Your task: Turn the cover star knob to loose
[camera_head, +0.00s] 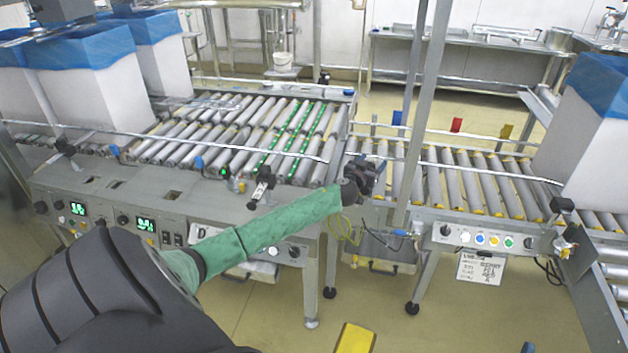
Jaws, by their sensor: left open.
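My left arm, in a green sleeve, reaches in from the lower left to the gap between the two roller conveyors. My left gripper (372,172) is dark and open at its end, by the near left corner of the right conveyor (438,214). I cannot make out the cover star knob for certain; the gripper and wrist cover that corner. Whether the fingers touch anything there is too small to tell. My right gripper is not in view.
A grey post (425,110) rises just right of the gripper. A left conveyor (110,190) carries knobs and green displays on its front. White boxes with blue liners stand at left (85,90) and right (590,150). A button panel (487,239) faces forward.

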